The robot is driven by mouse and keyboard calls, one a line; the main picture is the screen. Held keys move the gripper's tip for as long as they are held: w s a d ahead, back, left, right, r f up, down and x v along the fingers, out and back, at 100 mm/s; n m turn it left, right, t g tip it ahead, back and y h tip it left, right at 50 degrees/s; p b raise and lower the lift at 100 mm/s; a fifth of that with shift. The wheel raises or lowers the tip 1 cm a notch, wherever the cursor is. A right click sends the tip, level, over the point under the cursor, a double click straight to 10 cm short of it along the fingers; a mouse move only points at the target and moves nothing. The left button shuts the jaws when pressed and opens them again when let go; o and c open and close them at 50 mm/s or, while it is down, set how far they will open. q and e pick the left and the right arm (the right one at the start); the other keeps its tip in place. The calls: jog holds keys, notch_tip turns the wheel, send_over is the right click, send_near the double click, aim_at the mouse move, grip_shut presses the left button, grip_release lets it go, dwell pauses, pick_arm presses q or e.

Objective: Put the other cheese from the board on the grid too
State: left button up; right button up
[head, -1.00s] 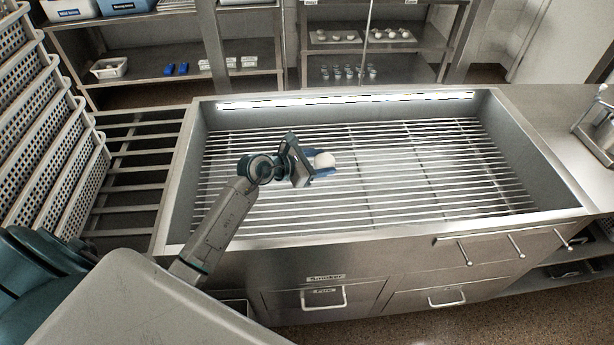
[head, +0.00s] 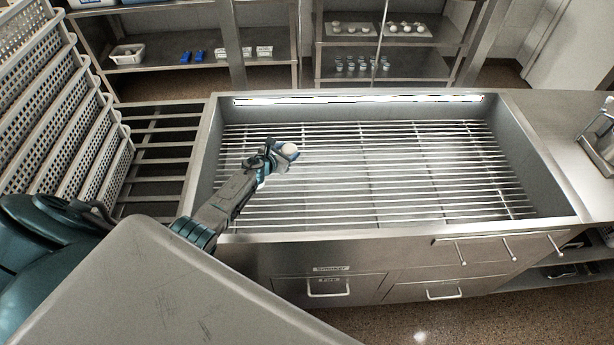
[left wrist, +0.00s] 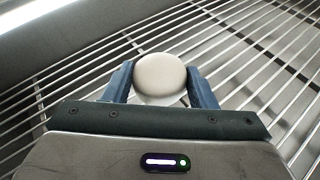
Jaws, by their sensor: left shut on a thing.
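A round white cheese (head: 290,149) is between the fingers of my left gripper (head: 283,152), over the left part of the metal grid (head: 400,170). In the left wrist view the cheese (left wrist: 160,76) sits between the two blue fingers of the left gripper (left wrist: 160,88), which is shut on it. Grid bars show beneath and beyond it. I cannot tell how far the cheese is above the bars. No other cheese shows on the grid. The right gripper is not in view.
The grid lies inside a steel basin with a raised rim (head: 205,170). Perforated baskets (head: 60,120) are stacked at the left. A shelf (head: 385,80) behind holds a board with several pale round items (head: 405,28). The grid's right part is bare.

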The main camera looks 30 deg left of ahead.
pick_arm(q)
jog(key=b, duration=0.3)
send_over(289, 173)
notch_tip(289, 173, down, 6)
jog(key=shift+w+a+r, duration=0.1)
jog(key=shift+r, duration=0.05)
notch_tip(289, 173, down, 3)
jog(key=shift+f+b, duration=0.1)
jog(key=shift+b, duration=1)
jog(key=shift+f, duration=0.15)
jog(key=shift+f, duration=0.1)
jog(key=o, duration=1)
